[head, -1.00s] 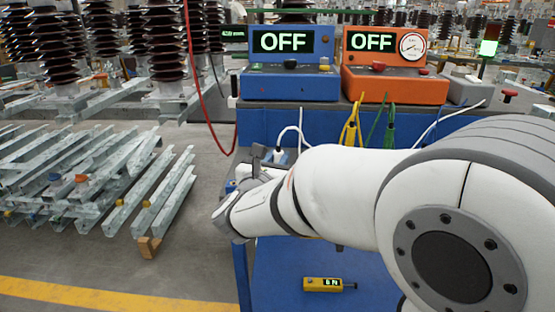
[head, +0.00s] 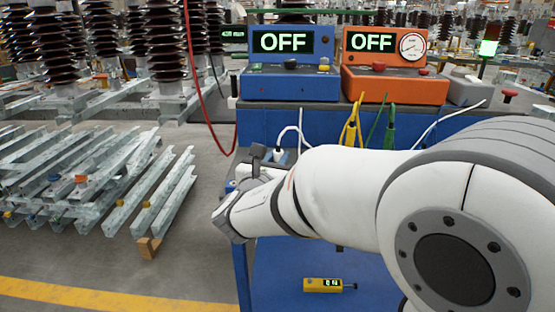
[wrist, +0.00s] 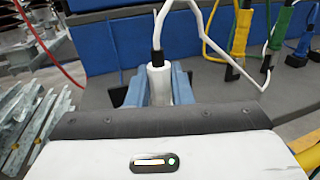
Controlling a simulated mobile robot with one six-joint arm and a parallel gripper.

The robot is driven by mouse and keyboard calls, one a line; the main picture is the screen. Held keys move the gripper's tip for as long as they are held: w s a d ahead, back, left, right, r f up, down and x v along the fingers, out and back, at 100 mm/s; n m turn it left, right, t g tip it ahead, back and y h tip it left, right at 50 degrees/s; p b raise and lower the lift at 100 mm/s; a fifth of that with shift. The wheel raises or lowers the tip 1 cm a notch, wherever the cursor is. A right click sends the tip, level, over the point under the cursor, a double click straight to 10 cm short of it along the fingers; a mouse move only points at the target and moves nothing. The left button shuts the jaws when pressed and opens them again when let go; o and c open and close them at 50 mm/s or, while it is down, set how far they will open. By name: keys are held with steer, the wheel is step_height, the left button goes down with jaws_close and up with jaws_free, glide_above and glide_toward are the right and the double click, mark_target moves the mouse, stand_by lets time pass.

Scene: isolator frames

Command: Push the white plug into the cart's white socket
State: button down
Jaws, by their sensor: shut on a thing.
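The white plug (wrist: 158,84) stands upright between the blue fingers of my gripper (wrist: 158,88) in the wrist view. The fingers are shut on it, and a white cable rises from a black collar at its top. In the head view, the plug (head: 278,154) shows small beside my gripper (head: 266,160), near the front of the blue cart (head: 275,118). The plug's lower end is hidden behind the gripper body in the wrist view. I cannot make out the white socket, nor whether the plug touches it.
Yellow (wrist: 240,35), green (wrist: 273,35) and blue (wrist: 303,45) leads stand on the grey cart top to the right. A blue unit (head: 290,82) and an orange unit (head: 394,85), both showing OFF, sit behind. A red cable (head: 202,100) hangs at the left.

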steer(key=shift+f, duration=0.15)
steer(key=shift+f+b, duration=0.35)
steer(key=shift+b, duration=0.05)
steer(key=shift+f+b, duration=0.8)
steer(key=shift+f, duration=0.15)
steer(key=c, duration=1.2)
jaws_free()
steer(key=p+v, duration=0.1)
steer(key=v, duration=0.7)
steer(key=shift+p, duration=0.4)
steer(key=shift+r, duration=0.1)
